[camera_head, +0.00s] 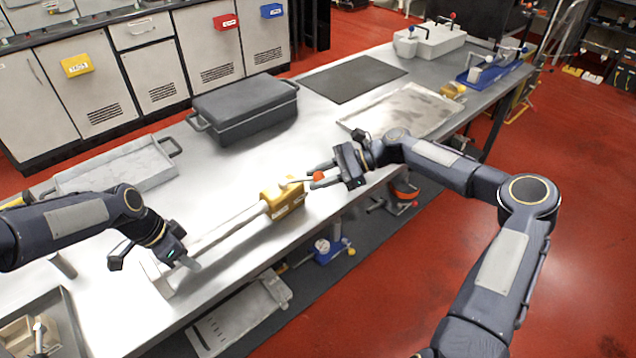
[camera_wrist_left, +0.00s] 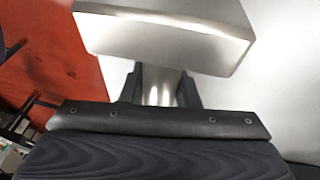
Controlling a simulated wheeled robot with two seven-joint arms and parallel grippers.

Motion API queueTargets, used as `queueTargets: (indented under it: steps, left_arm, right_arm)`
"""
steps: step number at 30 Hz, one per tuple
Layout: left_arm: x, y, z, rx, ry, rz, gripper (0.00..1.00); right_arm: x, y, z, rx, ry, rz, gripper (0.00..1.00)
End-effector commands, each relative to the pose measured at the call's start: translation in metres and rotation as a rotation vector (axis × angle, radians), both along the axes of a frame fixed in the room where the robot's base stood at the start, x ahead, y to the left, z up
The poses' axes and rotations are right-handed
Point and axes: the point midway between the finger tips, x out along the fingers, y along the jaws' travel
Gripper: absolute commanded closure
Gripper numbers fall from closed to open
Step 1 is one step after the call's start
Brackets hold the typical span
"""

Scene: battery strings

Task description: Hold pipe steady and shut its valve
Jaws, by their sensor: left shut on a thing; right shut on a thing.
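A light grey pipe (camera_head: 228,229) lies along the front of the metal table. A yellow valve body (camera_head: 284,199) sits at its right end and a pale block (camera_head: 163,277) at its left end. My left gripper (camera_head: 186,260) is shut on the pipe near the pale block. In the left wrist view the pipe (camera_wrist_left: 160,92) stands between the fingers, with the block (camera_wrist_left: 165,33) just beyond. A pale lever with a red-orange tip (camera_head: 318,177) extends right from the valve. My right gripper (camera_head: 314,177) is shut on this valve lever; its fingers partly hide it.
A dark lidded case (camera_head: 245,110) and a pale tray (camera_head: 118,170) stand behind the pipe. A black mat (camera_head: 352,79) and a grey metal sheet (camera_head: 402,111) lie farther right. An open box (camera_head: 35,325) is at the lower left. The table between pipe and case is clear.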

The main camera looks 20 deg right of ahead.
Motion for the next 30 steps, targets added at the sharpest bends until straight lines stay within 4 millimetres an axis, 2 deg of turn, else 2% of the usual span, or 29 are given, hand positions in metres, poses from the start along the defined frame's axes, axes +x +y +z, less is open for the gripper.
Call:
queueTargets:
  steps: [3, 12, 29, 30]
  left_arm:
    - [0.0, 0.003, -0.002, 0.005, 0.001, 0.001, 1.0]
    - [0.0, 0.003, -0.002, 0.004, -0.001, 0.001, 1.0]
    - [0.001, 0.002, -0.001, 0.004, -0.002, 0.001, 1.0]
    - [0.001, 0.002, -0.001, 0.004, -0.002, 0.001, 1.0]
  right_arm:
    - [0.009, -0.003, -0.002, -0.005, -0.002, 0.067, 1.0]
    - [0.018, -0.005, -0.002, -0.004, -0.003, 0.184, 1.0]
    - [0.02, -0.007, -0.002, -0.007, -0.004, 0.21, 1.0]
    - [0.02, -0.007, -0.002, -0.007, -0.004, 0.21, 0.68]
